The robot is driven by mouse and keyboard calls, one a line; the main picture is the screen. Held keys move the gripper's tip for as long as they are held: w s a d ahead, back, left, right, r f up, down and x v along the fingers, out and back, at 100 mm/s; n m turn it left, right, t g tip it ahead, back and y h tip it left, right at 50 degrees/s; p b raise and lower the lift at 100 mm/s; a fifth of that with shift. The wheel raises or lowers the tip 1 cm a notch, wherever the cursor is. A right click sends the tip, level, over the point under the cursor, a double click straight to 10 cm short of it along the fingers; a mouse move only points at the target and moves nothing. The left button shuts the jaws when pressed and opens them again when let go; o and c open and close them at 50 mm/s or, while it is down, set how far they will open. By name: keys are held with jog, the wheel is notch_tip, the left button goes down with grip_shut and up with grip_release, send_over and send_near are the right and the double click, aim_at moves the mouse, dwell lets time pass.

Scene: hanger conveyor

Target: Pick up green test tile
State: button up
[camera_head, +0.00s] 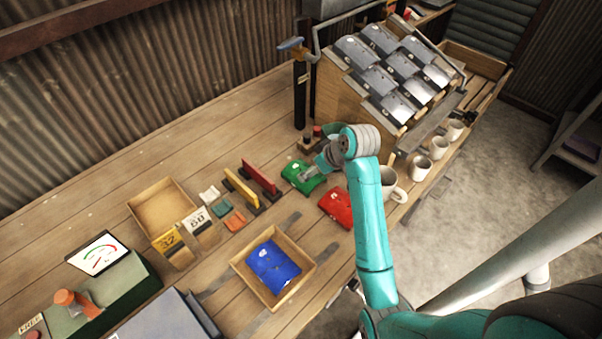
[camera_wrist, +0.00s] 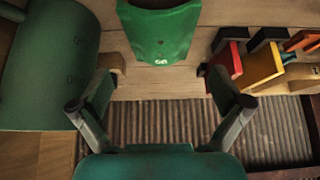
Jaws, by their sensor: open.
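The green test tile (camera_head: 303,177) lies on the wooden bench, left of the red tile (camera_head: 337,207). In the wrist view the green tile (camera_wrist: 160,32) is at the top middle, curved, with a small white mark near its lower edge. My gripper (camera_head: 313,171) is over the right part of the tile in the head view and hides some of it. In the wrist view my gripper (camera_wrist: 160,82) is open and empty, its fingers spread to either side. The tile shows beyond the fingertips; I cannot tell whether they touch it.
Red (camera_head: 262,177) and yellow (camera_head: 241,188) upright dividers stand left of the tile. A wooden tray (camera_head: 240,268) holds a blue tile (camera_head: 273,266). White mugs (camera_head: 420,167) line the right edge. A rack with grey curved tiles (camera_head: 378,82) stands behind. A large green rounded thing (camera_wrist: 45,75) is close at left in the wrist view.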

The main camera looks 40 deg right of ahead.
jog(key=shift+s+x, duration=0.2)
jog(key=shift+x, duration=3.6)
jog(key=c, duration=1)
